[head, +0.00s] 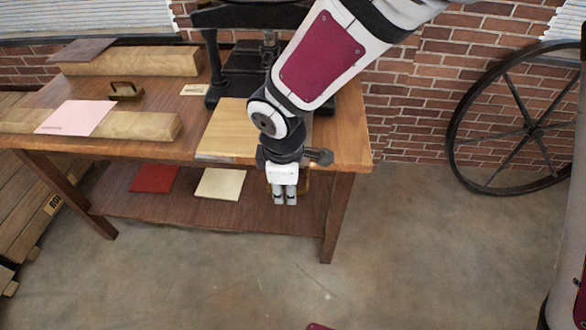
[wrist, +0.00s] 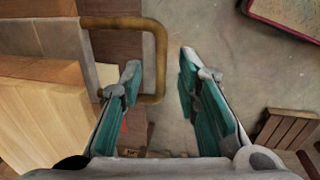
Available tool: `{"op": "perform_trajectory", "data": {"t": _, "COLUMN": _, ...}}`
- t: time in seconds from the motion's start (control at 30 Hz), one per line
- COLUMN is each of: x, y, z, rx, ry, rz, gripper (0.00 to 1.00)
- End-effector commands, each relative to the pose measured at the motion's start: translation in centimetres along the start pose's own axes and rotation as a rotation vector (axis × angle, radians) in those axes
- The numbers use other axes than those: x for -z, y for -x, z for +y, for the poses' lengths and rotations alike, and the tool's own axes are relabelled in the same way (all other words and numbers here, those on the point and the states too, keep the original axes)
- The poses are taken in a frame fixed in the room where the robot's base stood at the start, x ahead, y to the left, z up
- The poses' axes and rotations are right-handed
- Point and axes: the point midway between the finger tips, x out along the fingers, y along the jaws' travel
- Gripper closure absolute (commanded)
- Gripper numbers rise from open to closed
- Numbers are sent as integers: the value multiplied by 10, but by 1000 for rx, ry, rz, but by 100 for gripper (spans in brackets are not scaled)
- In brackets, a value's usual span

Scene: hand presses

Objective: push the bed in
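The press (head: 213,62) is a black iron frame on the wooden table. Its bed, a pale wooden slab (head: 226,130), lies at the table's front edge, partly hidden by my arm. In the wrist view the slab (wrist: 45,125) is at lower left, with a brass loop handle (wrist: 158,50) beyond its end. In the head view a bit of that handle (head: 306,183) shows behind my gripper. My gripper (head: 285,202) points down in front of the table. In the wrist view its fingers (wrist: 160,70) are apart, the handle's outer bar showing between them; contact is unclear.
Red (head: 154,179) and cream sheets (head: 219,184) lie on the lower shelf. A spoked wheel (head: 530,130) leans at the brick wall. The floor in front is clear.

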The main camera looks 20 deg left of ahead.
Motion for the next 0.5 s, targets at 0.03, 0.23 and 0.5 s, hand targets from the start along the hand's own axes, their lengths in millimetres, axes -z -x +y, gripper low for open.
{"op": "perform_trajectory", "data": {"t": 0.03, "x": 0, "y": 0, "z": 0, "rx": 0, "ry": 0, "rz": 0, "gripper": 70}}
{"op": "perform_trajectory", "data": {"t": 0.23, "x": 0, "y": 0, "z": 0, "rx": 0, "ry": 0, "rz": 0, "gripper": 100}}
{"op": "perform_trajectory", "data": {"t": 0.5, "x": 0, "y": 0, "z": 1, "rx": 0, "ry": 0, "rz": 0, "gripper": 100}}
